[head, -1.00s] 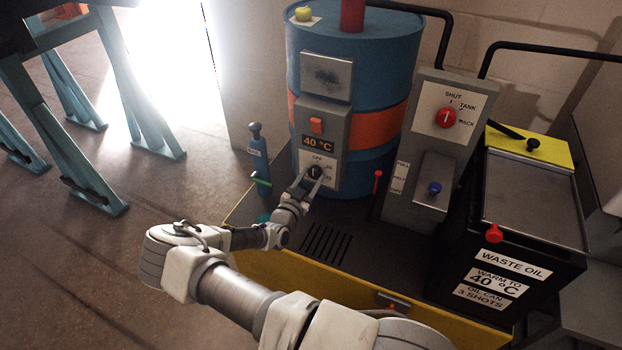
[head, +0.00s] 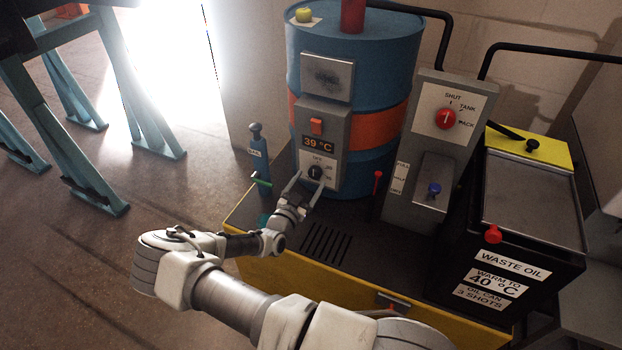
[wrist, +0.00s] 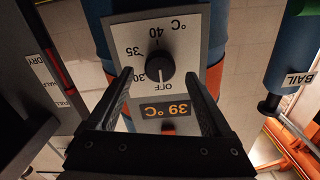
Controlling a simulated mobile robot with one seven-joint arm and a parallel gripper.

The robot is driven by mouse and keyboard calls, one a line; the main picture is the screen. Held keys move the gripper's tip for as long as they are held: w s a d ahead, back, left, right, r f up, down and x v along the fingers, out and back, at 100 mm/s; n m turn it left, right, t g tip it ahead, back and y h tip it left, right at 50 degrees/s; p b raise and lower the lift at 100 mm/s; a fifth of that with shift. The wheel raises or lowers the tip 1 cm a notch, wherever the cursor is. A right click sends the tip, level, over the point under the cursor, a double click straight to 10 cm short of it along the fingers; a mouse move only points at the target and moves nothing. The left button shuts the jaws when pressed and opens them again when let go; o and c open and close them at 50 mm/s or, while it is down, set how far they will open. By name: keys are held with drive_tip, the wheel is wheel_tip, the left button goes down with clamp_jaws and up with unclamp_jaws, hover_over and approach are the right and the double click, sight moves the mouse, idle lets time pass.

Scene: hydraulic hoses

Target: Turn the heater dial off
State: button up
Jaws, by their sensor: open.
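The heater dial (head: 316,171) is a round black knob on a light plate on the grey control box of the blue drum. The wrist view shows the dial (wrist: 160,68) upside down, with OFF, 30, 35 and 40 °C around it. Its pale pointer mark appears to face OFF. The display (head: 318,144) above it reads 39 °C. My gripper (head: 310,180) is open just in front of the plate. In the wrist view its fingers (wrist: 160,74) stand apart on either side of the dial, with clear gaps and nothing held.
An orange-red switch (head: 317,126) sits above the display. A red-knobbed valve panel (head: 446,118) and a black waste oil box (head: 512,265) stand to the right. A blue cylinder with a green lever (head: 262,182) stands left of the drum.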

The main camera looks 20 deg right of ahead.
drive_tip(key=p+v, duration=0.2)
drive_tip(key=v, duration=1.3)
drive_tip(key=shift+s+a+r, duration=0.15)
drive_tip(key=s+r+n+g+y, duration=0.2)
drive_tip(key=s+r+n+y, duration=0.2)
drive_tip(key=s+r, duration=0.65)
drive_tip(key=s+r+n+g+y, duration=0.3)
drive_tip(key=s+r+y, duration=0.2)
drive_tip(key=r, duration=1)
drive_tip(key=s+r+n+g+y, duration=0.2)
drive_tip(key=s+r+n+y, duration=0.2)
drive_tip(key=s+r, duration=0.65)
drive_tip(key=w+r+p, duration=0.3)
drive_tip(key=r+p, duration=1)
drive_tip(key=r, duration=0.3)
drive_tip(key=shift+d+p, duration=0.35)
drive_tip(key=shift+d, duration=0.05)
